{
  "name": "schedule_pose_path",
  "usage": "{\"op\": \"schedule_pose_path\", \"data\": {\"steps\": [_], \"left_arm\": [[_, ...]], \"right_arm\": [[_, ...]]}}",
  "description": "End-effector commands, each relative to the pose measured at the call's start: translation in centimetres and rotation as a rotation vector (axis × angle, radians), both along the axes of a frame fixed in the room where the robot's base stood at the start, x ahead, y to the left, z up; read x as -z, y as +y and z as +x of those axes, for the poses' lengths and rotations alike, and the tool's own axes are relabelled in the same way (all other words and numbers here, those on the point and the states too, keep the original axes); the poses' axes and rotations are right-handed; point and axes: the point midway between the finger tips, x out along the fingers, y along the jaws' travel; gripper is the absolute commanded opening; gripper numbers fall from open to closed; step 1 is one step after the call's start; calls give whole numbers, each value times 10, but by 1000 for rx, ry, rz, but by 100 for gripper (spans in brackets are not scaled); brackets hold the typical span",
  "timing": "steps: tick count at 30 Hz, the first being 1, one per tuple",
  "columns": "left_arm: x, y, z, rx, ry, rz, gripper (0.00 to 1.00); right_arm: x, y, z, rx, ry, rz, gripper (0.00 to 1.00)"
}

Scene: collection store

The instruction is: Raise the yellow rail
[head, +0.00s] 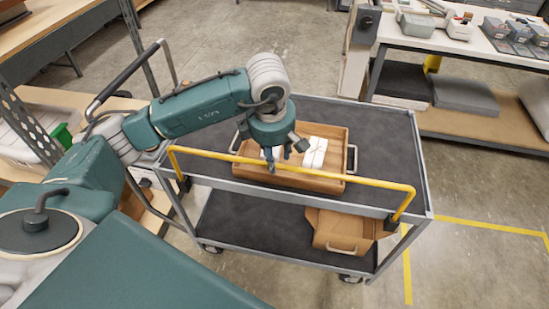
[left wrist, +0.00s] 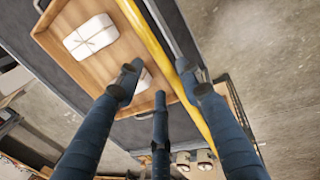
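The yellow rail (head: 345,179) is a bar with bent ends, running along the near long side of the grey cart (head: 385,150). In the head view it crosses in front of the wooden tray; I cannot tell how far it is tilted. It runs diagonally through the left wrist view (left wrist: 150,38). My left gripper (head: 274,165) points down at the rail's middle. In the wrist view its fingers (left wrist: 160,85) are spread, one on the right side of the rail and the others on the left, with a gap on the left. My right gripper is not in view.
The wooden tray (head: 335,148) holds white tied parcels (head: 314,152), close behind the rail. A brown box (head: 340,230) sits on the cart's lower shelf. A bench (head: 470,45) with boxes stands back right. The floor right of the cart is clear.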

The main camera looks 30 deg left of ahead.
Motion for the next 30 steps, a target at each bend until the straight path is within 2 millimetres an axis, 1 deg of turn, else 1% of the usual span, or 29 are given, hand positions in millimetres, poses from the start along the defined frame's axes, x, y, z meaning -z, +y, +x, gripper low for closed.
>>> {"op": "schedule_pose_path", "data": {"steps": [7,11,14,21,24,27,30], "left_arm": [[3,-1,-2,2,8,0,39],[-3,-1,-4,3,8,0,39],[-18,-2,-6,4,5,0,39],[-69,-5,-15,3,2,1,39],[-87,-6,-19,3,2,0,39],[-102,-7,-22,3,3,1,39],[-111,-7,-25,3,6,1,39]], "right_arm": [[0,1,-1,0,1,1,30],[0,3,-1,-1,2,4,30],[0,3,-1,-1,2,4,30],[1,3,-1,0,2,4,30],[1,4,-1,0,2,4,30],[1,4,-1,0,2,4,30],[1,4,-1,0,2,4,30]]}}
